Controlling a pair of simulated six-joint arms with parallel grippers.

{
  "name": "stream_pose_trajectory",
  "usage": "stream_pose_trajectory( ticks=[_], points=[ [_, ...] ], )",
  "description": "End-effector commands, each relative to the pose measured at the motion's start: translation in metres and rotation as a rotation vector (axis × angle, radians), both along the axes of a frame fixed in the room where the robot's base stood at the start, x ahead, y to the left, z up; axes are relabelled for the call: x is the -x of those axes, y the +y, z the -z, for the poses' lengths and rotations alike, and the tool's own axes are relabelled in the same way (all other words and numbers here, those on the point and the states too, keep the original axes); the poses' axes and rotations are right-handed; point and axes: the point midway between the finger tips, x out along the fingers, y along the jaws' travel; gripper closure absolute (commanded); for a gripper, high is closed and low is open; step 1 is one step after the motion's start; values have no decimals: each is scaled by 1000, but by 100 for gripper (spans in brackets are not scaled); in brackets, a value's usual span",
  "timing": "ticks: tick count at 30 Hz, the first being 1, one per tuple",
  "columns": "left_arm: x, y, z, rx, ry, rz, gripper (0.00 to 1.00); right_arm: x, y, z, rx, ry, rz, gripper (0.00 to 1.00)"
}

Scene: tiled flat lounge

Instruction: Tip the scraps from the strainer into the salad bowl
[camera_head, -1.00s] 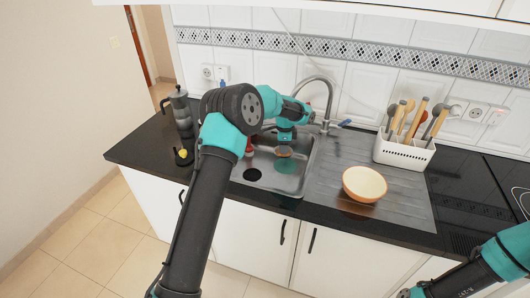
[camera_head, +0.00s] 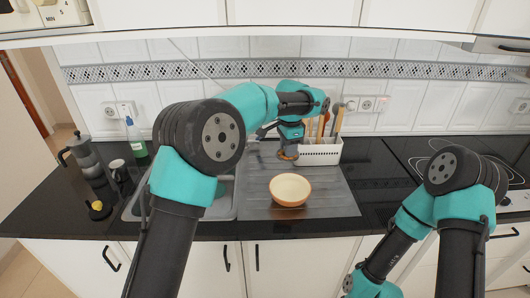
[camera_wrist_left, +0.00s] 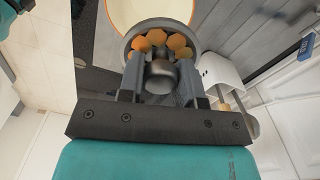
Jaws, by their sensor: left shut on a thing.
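The salad bowl (camera_head: 291,191), cream inside with a tan outside, stands upright on the draining board. My left gripper (camera_head: 286,143) is above the board, behind the bowl and just in front of the utensil holder. It is shut on the strainer (camera_head: 288,154), a small round thing seen nearly edge-on. In the left wrist view the strainer's grey rim (camera_wrist_left: 158,22) encloses several orange scraps (camera_wrist_left: 156,38), and its rim overlaps the near edge of the bowl (camera_wrist_left: 150,8). The gripper's fingers hide the strainer's lower part. My right gripper is out of view below the frame.
A white utensil holder (camera_head: 320,153) stands behind the bowl, close to the left gripper. The sink (camera_head: 222,198) is left of the board. A moka pot (camera_head: 86,156), mug (camera_head: 118,170) and green bottle (camera_head: 136,140) stand farther left. The hob (camera_head: 410,160) is at right.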

Motion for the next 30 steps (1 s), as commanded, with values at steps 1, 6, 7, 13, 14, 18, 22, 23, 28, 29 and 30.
stream_pose_trajectory(
  ticks=[1, 6, 7, 13, 14, 18, 22, 23, 28, 29, 30],
  points=[
    [4, -9, -5, -1, -2, 2, 91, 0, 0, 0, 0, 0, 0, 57],
    [11, -20, -12, -2, 0, 1, 91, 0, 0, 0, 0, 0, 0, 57],
    [11, -20, -12, -2, 0, 1, 91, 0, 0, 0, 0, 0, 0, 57],
    [11, -20, -12, -2, 0, 0, 91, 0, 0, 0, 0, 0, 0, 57],
    [11, -20, -12, -2, 0, 1, 91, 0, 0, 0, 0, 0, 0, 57],
    [11, -19, -12, 12, -2, 0, 91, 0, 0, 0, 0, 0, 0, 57],
    [11, -16, -11, 65, -7, -1, 91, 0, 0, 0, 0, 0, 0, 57],
    [11, -15, -11, 83, -9, -1, 91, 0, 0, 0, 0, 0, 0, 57],
    [11, -9, -10, 223, -27, -3, 91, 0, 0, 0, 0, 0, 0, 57],
    [11, -9, -10, 252, -33, -4, 91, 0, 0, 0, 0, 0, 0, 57],
    [12, -8, -9, 287, -36, -2, 91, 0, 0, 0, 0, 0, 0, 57]
  ],
)
